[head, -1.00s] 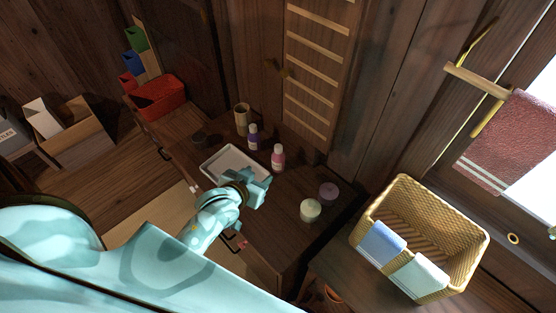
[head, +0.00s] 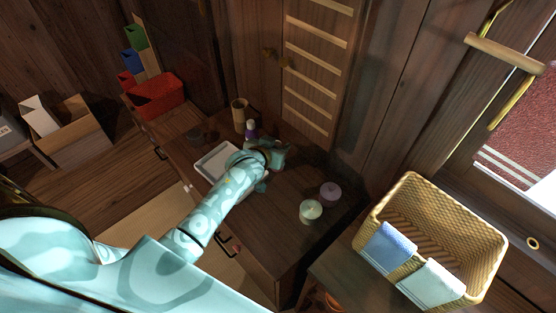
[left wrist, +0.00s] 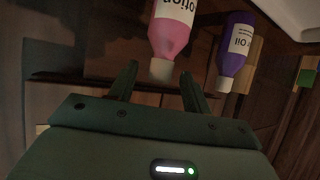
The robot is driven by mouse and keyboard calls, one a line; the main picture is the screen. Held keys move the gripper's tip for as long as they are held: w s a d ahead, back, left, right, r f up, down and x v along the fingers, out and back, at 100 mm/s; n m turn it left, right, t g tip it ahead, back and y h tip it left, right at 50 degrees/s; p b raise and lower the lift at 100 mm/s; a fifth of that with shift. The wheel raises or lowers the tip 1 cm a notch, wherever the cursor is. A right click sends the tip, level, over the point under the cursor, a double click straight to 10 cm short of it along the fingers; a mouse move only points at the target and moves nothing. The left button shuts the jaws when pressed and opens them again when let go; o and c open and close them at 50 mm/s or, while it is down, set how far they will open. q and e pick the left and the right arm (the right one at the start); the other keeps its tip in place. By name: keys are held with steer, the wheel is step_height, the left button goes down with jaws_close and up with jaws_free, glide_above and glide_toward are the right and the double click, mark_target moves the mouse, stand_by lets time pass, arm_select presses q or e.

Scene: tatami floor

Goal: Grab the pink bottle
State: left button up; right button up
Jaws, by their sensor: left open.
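The pink bottle (left wrist: 171,35) shows in the left wrist view with a white label and a pale cap. The cap lies between the two spread fingers of my left gripper (left wrist: 160,72), with a gap to each finger. My left gripper is open and holds nothing. In the head view my left gripper (head: 277,156) is over the dark cabinet top and hides the pink bottle. My right gripper is not in view.
A purple bottle (left wrist: 236,45) stands close beside the pink one. A white tray (head: 205,163), a wooden cup (head: 239,113), a cream jar (head: 311,211) and a mauve jar (head: 330,193) share the cabinet top. A wicker basket (head: 482,237) stands to the right.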

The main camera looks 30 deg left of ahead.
arm_select(q)
steer(key=shift+w+f, duration=0.45)
steer(key=shift+w, duration=0.15)
steer(key=shift+r, duration=0.1)
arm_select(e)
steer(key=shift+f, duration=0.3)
arm_select(q)
steer(key=shift+s, duration=0.1)
jaws_close()
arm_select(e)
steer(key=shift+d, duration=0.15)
arm_select(q)
steer(key=shift+r, duration=0.15)
